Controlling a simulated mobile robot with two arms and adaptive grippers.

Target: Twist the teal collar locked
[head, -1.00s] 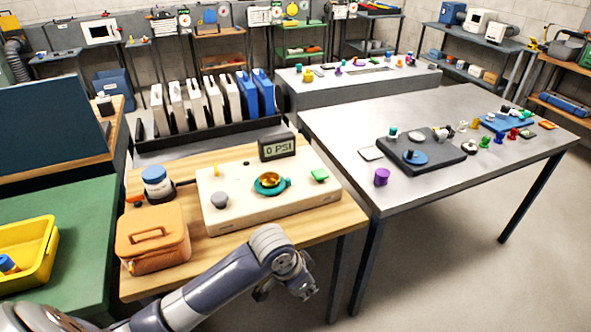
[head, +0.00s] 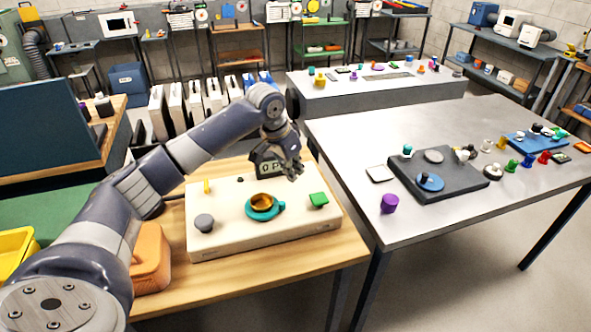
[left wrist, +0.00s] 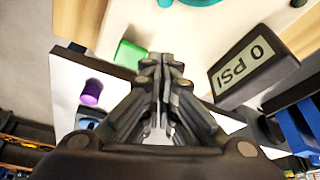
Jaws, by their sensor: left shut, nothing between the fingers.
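The teal collar (head: 262,213) lies around a brass fitting (head: 263,200) on top of a cream panel (head: 226,239). Its small tab points to the right. In the left wrist view only part of the collar (left wrist: 190,2) shows at the top edge. My left gripper (head: 294,172) is shut and empty. It hangs above the back right part of the panel, behind and to the right of the collar and apart from it. The left wrist view shows its closed fingers (left wrist: 160,62). My right gripper is not in view.
The green piece (head: 319,200) and grey knob (head: 204,222) flank the collar. The PSI display (head: 264,160) stands behind, partly hidden by my gripper; it also shows in the left wrist view (left wrist: 252,55). A metal table (head: 350,140) with several small parts stands right.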

